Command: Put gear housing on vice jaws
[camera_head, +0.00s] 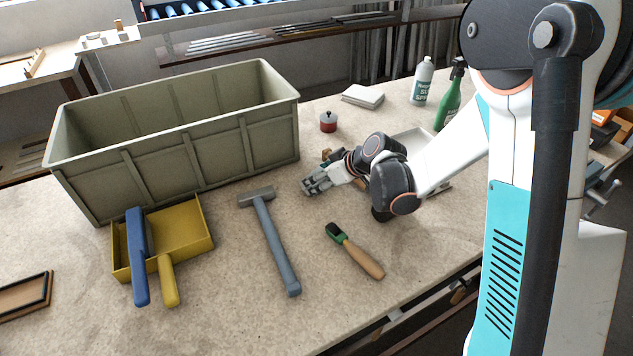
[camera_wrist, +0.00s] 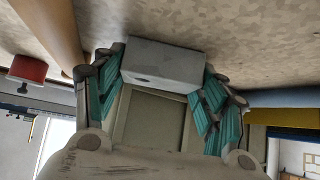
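My gripper (camera_wrist: 165,85) points left and hovers low over the worktop in the head view (camera_head: 318,182). In the wrist view its teal-padded fingers are closed on both sides of a plain grey block with a small dark hole, which I take for the gear housing (camera_wrist: 160,62). In the head view the block is hard to tell from the grey fingers. A grey metal device with a handle, perhaps the vice (camera_head: 598,196), shows at the right edge, partly hidden behind my arm. Its jaws cannot be made out.
A big olive crate (camera_head: 190,150) stands at the back left. A hammer (camera_head: 272,245), a brush with a wooden handle (camera_head: 358,256) and a yellow dustpan (camera_head: 185,232) lie in front. A red pot (camera_head: 328,122), a white bottle (camera_head: 422,82) and a green spray bottle (camera_head: 449,100) stand behind my gripper.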

